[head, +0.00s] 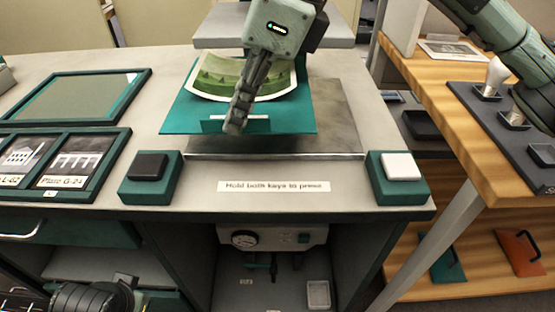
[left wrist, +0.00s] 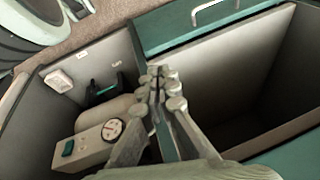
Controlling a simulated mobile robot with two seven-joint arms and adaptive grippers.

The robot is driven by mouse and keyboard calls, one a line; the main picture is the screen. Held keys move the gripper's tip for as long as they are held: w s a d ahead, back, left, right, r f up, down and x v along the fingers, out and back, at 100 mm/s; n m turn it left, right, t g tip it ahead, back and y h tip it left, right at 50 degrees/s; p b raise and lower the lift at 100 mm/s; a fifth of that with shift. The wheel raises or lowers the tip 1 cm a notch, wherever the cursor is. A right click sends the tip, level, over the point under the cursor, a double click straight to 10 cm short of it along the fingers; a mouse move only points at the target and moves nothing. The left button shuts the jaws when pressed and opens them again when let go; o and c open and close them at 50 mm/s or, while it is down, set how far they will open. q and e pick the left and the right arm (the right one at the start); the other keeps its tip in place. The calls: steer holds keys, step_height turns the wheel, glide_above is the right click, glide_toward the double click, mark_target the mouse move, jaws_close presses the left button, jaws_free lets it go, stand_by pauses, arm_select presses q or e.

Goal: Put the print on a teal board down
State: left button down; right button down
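The print (head: 243,78), a green landscape with a pale border and curled edges, lies on a teal board (head: 180,115). The board is over the left part of a grey metal press plate (head: 335,115); I cannot tell whether it touches the plate. The fingers hide part of the print and handle. My left gripper (left wrist: 158,78) is low in front of the counter, its fingertips together and empty.
A black key (head: 148,167) and a white key (head: 401,167) flank a label on the counter front. Framed pictures (head: 50,160) and a teal-framed panel (head: 80,95) lie left. A wooden bench (head: 455,130) with a dark tray stands right. A gauge (left wrist: 112,128) shows below the counter.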

steer(key=s+d+f, duration=0.2)
steer(key=d, duration=0.1)
steer(key=d+f, duration=0.1)
steer(key=shift+s+d, duration=0.15)
steer(key=shift+s, duration=0.25)
steer(key=shift+s+d+f, duration=0.25)
steer(key=shift+d+f, duration=0.05)
steer(key=shift+f, duration=0.05)
step_height(320, 180, down, 4)
steer(key=shift+r, duration=0.1)
arm_select(q)
steer(key=shift+w+d+f, duration=0.15)
steer(key=shift+w+f, duration=0.2)
steer(key=shift+w, duration=0.15)
arm_select(e)
steer(key=c, duration=1.7)
jaws_free()
